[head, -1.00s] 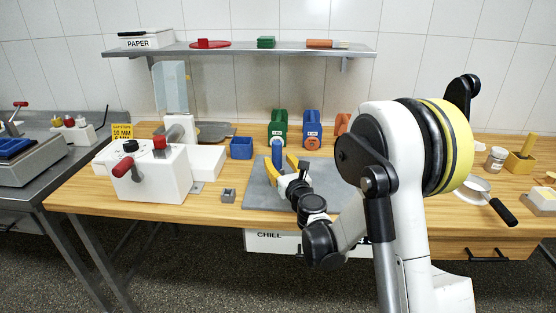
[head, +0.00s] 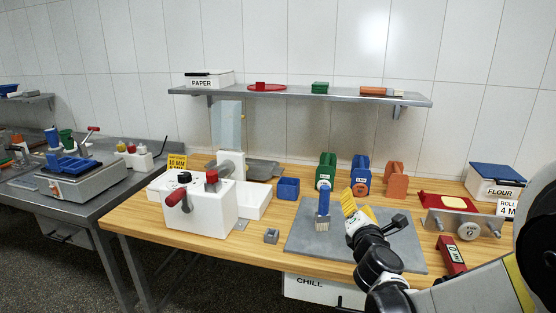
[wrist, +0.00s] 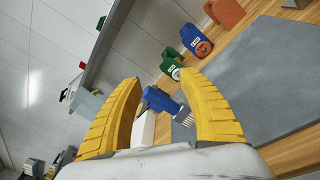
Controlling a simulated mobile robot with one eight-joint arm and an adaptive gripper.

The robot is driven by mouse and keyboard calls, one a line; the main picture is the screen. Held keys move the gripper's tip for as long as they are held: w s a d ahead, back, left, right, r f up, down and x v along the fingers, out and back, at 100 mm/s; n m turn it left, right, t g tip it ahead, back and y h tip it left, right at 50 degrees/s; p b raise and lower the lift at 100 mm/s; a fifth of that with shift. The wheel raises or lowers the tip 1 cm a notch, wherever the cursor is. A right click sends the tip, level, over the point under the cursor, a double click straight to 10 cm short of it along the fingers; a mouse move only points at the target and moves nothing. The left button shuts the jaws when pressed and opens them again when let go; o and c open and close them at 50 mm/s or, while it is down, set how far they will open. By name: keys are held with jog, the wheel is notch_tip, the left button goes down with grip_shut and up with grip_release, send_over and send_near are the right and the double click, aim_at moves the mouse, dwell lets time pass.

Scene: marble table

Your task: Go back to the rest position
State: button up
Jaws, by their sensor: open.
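My gripper (head: 358,208) has yellow fingers and is open and empty. In the head view it is above the grey slab (head: 303,238) on the wooden table. A blue-handled tool with a pale bristled end (head: 324,205) stands on the slab just left of my gripper. The wrist view shows both yellow fingers (wrist: 160,95) spread wide. Through the gap the blue-handled tool (wrist: 160,100) shows beyond the fingertips, apart from them. The slab (wrist: 260,85) also shows at the right of the wrist view.
A white machine with red knobs (head: 205,212) and a blue box (head: 288,188) are left of the slab. Green (head: 325,170), blue (head: 360,175) and orange (head: 396,181) holders stand behind it. A red block (head: 451,256) is at right. A shelf (head: 340,97) hangs above the table.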

jog(key=s+d+m+g+h, duration=0.2)
jog(key=s+m+g, duration=0.4)
jog(key=s+m, duration=0.9)
jog(key=s+a+f+m+g+y, duration=0.2)
jog(key=s+a+f+m, duration=0.1)
jog(key=s, duration=0.4)
jog(key=s+a+f+m+g+y, duration=0.2)
jog(key=s+a+f+m, duration=0.2)
jog(key=s+m, duration=0.3)
jog(key=shift+s+a+m+y, duration=0.4)
jog(key=shift+s, duration=0.15)
jog(key=shift+c, duration=0.2)
